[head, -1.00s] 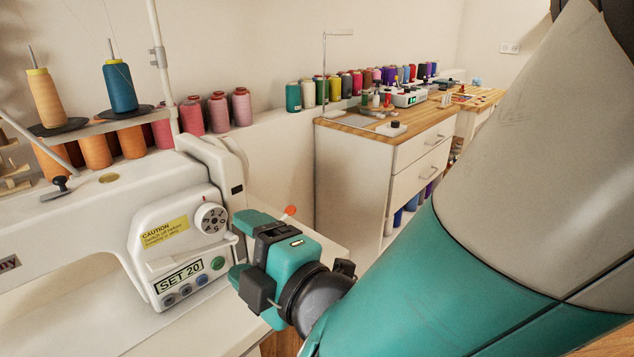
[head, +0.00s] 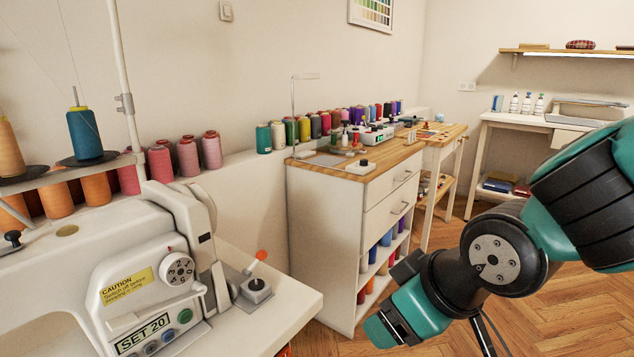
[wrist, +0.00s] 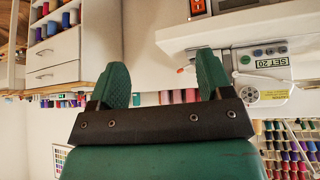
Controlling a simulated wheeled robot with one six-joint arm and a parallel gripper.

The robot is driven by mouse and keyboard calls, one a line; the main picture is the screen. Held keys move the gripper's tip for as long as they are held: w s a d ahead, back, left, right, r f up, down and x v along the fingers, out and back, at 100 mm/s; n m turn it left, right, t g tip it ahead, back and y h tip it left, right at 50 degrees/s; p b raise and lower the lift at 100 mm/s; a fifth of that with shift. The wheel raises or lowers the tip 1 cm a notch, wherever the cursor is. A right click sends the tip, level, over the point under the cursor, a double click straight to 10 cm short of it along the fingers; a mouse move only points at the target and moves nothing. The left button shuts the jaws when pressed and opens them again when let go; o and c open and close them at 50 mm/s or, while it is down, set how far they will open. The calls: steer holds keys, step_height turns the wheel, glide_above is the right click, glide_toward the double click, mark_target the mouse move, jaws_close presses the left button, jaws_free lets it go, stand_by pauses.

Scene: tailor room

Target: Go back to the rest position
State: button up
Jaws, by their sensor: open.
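My gripper (head: 380,332) is at the bottom of the head view, right of the sewing machine (head: 150,240) and in front of the drawer cabinet (head: 330,240). It is apart from both. In the wrist view, the two green fingers of my gripper (wrist: 163,82) stand apart with nothing between them. In the head view, a small switch box with an orange-tipped lever (head: 257,284) sits on the machine's table.
Thread spools (head: 185,155) line the ledge along the wall. A wooden worktop with small tools lies on the cabinet. A white table (head: 520,119) with bottles stands at the back right. Open parquet floor (head: 530,305) lies around and behind my arm.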

steer(key=s+d+r+m+g, duration=0.1)
steer(key=s+d+r+g, duration=0.15)
steer(key=s, duration=0.35)
steer(key=s+d+r+g, duration=0.1)
steer(key=s+d+g, duration=0.15)
steer(key=s, duration=0.25)
step_height(320, 180, up, 20)
steer(key=p, duration=2)
steer(key=shift+s+a, duration=0.15)
steer(key=shift+s, duration=0.15)
steer(key=shift+f, duration=0.15)
